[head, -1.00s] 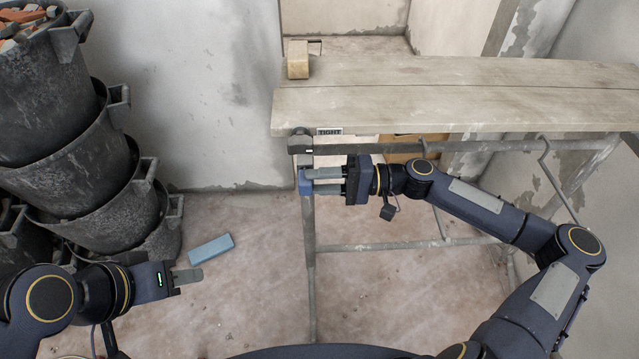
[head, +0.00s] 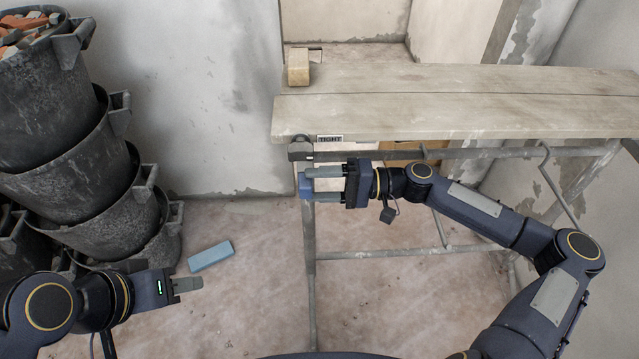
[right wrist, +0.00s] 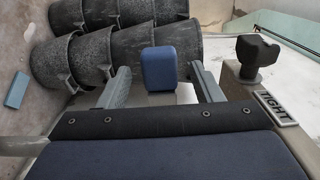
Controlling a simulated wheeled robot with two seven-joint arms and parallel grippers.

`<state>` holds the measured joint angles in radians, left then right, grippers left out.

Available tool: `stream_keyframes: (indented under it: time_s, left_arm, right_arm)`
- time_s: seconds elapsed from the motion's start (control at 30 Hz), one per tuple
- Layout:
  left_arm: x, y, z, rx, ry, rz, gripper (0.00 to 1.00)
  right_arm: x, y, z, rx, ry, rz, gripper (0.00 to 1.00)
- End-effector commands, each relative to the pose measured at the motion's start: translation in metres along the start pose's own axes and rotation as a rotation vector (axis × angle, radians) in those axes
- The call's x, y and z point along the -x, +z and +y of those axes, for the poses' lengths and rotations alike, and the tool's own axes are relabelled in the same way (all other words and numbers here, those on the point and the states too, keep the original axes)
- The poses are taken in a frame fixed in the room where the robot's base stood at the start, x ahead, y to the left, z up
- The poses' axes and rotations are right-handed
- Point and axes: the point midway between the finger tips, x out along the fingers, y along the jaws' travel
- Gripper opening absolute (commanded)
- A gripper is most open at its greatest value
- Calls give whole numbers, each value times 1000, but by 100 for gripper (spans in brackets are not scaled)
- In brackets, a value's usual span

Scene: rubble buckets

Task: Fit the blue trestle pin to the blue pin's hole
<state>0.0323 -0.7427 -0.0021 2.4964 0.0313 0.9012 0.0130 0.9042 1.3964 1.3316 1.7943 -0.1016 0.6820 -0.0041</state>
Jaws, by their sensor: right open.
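The blue trestle pin (head: 305,186) is at the upper part of the trestle's near left leg (head: 309,240). Its blue head also shows in the right wrist view (right wrist: 158,68). My right gripper (head: 318,185) is open around the blue head, with a visible gap on each side between the fingers and the head. The pin's shank and the hole are hidden, so I cannot tell how deep it sits. My left gripper (head: 188,285) is at the lower left, away from the trestle, and I cannot tell if its fingers are apart.
A plank top (head: 430,105) lies on the trestle, with a wooden block (head: 298,67) on it. A dark clamp knob (head: 300,141) is beside a "TIGHT" label (head: 330,138). Stacked black buckets (head: 80,165) stand at left. A blue-grey block (head: 211,255) lies on the floor.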

Motion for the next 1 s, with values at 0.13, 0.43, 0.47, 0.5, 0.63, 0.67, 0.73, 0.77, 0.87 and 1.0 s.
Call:
stream_keyframes:
  time_s: [0.13, 0.43, 0.47, 0.5, 0.63, 0.67, 0.73, 0.77, 0.87, 1.0]
  left_arm:
    - [0, 0, 0, 0, 0, 0, 36]
    - [-2, 1, -1, 0, 0, 0, 36]
    - [-2, 1, -1, 0, 0, 0, 36]
    - [-2, 1, -1, 0, 0, 0, 36]
    - [-2, 1, -1, 0, 0, 0, 36]
    - [-2, 1, -1, 0, 0, 0, 36]
    - [-2, 1, -1, 0, 0, 0, 36]
    - [-2, 1, -1, 0, 0, 0, 36]
    - [-2, 1, -1, 0, 0, 0, 36]
    - [-2, 1, -1, 0, 0, 0, 36]
  right_arm:
    - [8, -1, 1, 0, 1, 3, 59]
    - [57, -1, 0, 0, 1, 5, 59]
    - [61, -1, 0, 0, 2, 4, 59]
    - [66, -1, 0, 0, 2, 4, 59]
    - [76, 0, 0, 0, 0, 1, 59]
    - [77, 0, 0, 0, 0, 0, 59]
    - [78, 0, 0, 0, 0, -1, 59]
    - [78, 0, 0, 0, 0, -1, 59]
    - [78, 0, 0, 0, 0, -1, 59]
    - [78, 0, 0, 0, 0, 0, 59]
